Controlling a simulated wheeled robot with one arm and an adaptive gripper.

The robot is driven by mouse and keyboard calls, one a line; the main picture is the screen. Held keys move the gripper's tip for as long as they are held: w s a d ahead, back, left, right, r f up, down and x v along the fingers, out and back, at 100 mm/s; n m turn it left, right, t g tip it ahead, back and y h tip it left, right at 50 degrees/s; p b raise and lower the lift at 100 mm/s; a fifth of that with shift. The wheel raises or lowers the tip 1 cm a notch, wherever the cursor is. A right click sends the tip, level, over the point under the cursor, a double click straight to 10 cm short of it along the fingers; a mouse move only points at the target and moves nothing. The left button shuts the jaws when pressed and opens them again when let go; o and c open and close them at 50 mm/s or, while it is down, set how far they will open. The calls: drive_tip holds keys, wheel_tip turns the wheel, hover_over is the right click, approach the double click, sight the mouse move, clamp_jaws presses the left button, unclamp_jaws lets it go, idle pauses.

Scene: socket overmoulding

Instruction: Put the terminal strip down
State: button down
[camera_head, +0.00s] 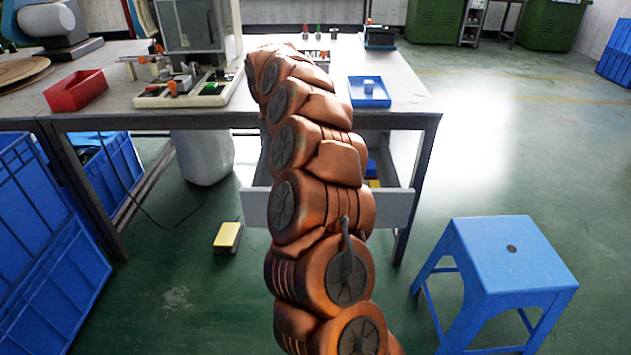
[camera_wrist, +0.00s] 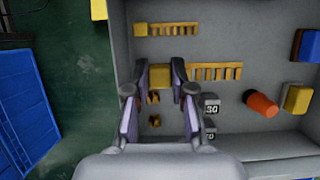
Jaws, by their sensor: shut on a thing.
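The terminal strip (camera_wrist: 217,71) is yellow and comb-like, with short teeth. In the wrist view my gripper (camera_wrist: 161,74) is shut around a yellow block that looks like the strip's left end, and the toothed part sticks out to the right. The strip is over the grey floor of an open drawer (camera_wrist: 230,25); I cannot tell whether it touches that floor. A similar yellow strip (camera_wrist: 174,29) lies above it in the picture, roughly parallel. In the head view my arm hides the gripper and the held strip.
An orange-handled object (camera_wrist: 262,104) and a yellow block (camera_wrist: 297,99) lie farther right. The drawer (camera_head: 401,207) projects from the table. A blue stool (camera_head: 510,255) stands at right.

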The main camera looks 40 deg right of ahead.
wheel_tip(320, 180, down, 10)
drive_tip(key=b, duration=0.3)
drive_tip(key=shift+r, duration=0.1)
idle(0.3)
drive_tip(key=c, duration=1)
unclamp_jaws()
